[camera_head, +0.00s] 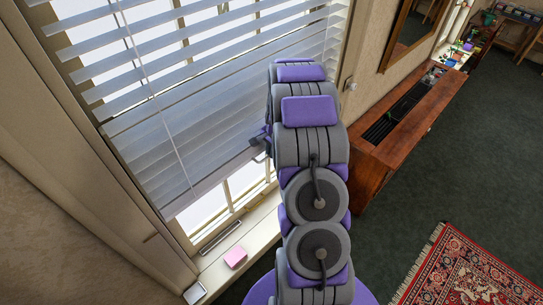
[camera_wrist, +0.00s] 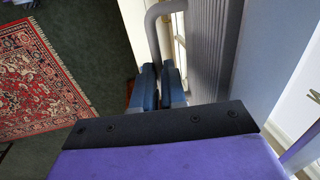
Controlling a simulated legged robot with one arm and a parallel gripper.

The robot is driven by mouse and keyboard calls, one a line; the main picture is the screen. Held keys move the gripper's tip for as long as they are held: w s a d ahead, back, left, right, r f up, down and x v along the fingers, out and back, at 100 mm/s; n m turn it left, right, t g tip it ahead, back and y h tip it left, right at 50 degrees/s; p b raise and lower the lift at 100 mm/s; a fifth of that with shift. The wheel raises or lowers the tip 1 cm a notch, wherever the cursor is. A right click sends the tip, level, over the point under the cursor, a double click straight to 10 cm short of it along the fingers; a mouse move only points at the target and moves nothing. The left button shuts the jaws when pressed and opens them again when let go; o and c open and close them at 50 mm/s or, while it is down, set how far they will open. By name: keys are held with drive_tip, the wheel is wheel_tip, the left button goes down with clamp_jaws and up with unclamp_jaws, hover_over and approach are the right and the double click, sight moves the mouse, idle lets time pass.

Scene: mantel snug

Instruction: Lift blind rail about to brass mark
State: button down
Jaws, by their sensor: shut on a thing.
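The white slatted blind (camera_head: 190,105) hangs over the window, with its lower slats bunched close together. Its bottom rail (camera_head: 212,184) hangs above the sill, leaving a strip of bare window below. My gripper (camera_head: 261,141) is at the right part of the rail, partly hidden by my arm. In the wrist view my gripper's blue fingers (camera_wrist: 159,78) are closed on a grey curved handle (camera_wrist: 154,32) beside the stacked slats (camera_wrist: 207,45). I cannot make out a brass mark in either view.
A pink block (camera_head: 235,257) and a small white box (camera_head: 195,293) lie on the sill (camera_head: 213,272). A wooden cabinet (camera_head: 375,165) stands right of my arm, below a framed mirror (camera_head: 410,32). A red patterned rug (camera_head: 465,270) lies on the open green floor.

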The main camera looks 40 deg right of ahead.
drive_tip(key=shift+w+r, duration=0.1)
drive_tip(key=shift+r, duration=0.15)
drive_tip(key=c, duration=1.2)
unclamp_jaws()
drive_tip(key=shift+d+f, duration=0.1)
drive_tip(key=s+r, duration=0.1)
drive_tip(key=r, duration=0.4)
drive_tip(key=s+r, duration=0.1)
drive_tip(key=r, duration=0.5)
drive_tip(key=s+r, duration=0.1)
drive_tip(key=r, duration=0.5)
drive_tip(key=shift+s+d+b, duration=0.1)
drive_tip(key=shift+d+b, duration=0.1)
drive_tip(key=shift+b, duration=0.1)
